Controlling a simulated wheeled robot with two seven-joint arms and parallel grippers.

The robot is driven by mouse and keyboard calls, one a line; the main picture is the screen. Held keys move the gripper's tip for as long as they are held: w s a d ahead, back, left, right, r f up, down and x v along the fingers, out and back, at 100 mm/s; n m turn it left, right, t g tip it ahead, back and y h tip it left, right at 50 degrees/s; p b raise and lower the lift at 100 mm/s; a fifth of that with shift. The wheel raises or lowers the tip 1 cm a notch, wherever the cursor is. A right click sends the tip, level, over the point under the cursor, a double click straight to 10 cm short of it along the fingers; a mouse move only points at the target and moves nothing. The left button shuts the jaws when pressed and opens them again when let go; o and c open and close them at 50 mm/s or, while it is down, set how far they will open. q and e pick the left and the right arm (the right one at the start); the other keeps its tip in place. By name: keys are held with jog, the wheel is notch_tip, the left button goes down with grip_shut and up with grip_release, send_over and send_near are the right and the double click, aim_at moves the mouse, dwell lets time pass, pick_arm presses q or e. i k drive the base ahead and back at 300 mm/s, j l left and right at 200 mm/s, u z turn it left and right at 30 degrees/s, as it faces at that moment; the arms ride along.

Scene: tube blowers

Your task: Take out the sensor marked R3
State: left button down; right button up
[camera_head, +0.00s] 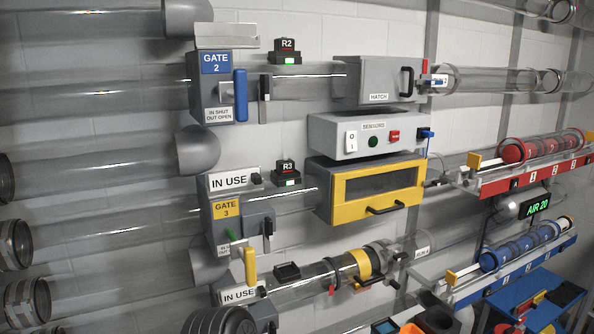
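The sensor marked R3 (286,173) is a small black block with a white-lettered label and a lit green display. It sits on top of the clear middle tube (290,203), to the right of the upper "IN USE" sign (233,181). A similar sensor marked R2 (287,51) sits on the upper tube, also with a green light. A dark, empty-looking holder (287,272) sits on the lower tube.
Gate 2 (216,63) has a blue handle, and gate 3 (226,209) has a yellow label. A grey sensors box (367,136) with a switch stands above a yellow-framed box (375,188). Racks of red (530,172) and blue (515,268) capsules are at right. A dark ribbed thing (219,321) shows at the bottom.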

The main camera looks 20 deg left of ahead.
aim_at(283, 166)
jog(key=i+l+u, duration=0.15)
jog(key=l, duration=0.2)
jog(key=i+l+u, duration=0.3)
jog(key=l, duration=0.4)
jog(key=i+l+u, duration=0.15)
jog(key=l, duration=0.25)
jog(key=i+l+u, duration=0.15)
jog(key=l, duration=0.25)
jog(key=i+l+u, duration=0.15)
jog(key=l, duration=0.3)
jog(key=l+u, duration=0.15)
jog(key=l, duration=0.25)
jog(key=i, duration=0.05)
